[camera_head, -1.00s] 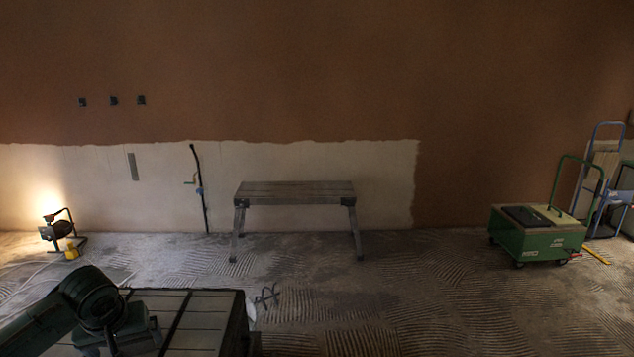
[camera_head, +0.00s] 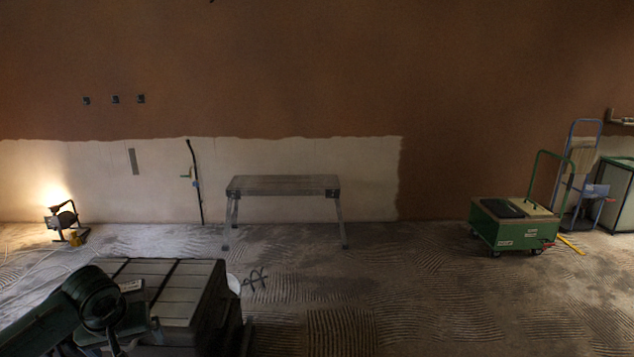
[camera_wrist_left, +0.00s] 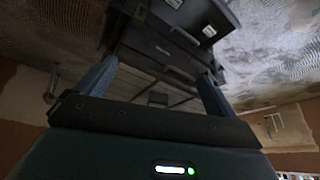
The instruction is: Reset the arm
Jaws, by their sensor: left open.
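My left arm (camera_head: 50,325) comes in at the lower left of the head view, bent low in front of a dark slatted-top box. Its gripper is mostly cut off or hard to make out there. In the left wrist view the left gripper (camera_wrist_left: 155,88) is open, its two bluish fingers wide apart with nothing between them. The dark box (camera_wrist_left: 180,50) shows behind the fingers; I cannot tell how far away it is. My right arm and gripper are not in view.
The slatted-top box (camera_head: 185,300) stands close at the lower left. A trestle bench (camera_head: 283,186) stands by the wall, a lit work lamp (camera_head: 62,218) at the left. A green cart (camera_head: 512,228) and hand truck (camera_head: 575,175) are at the right. The middle floor is clear.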

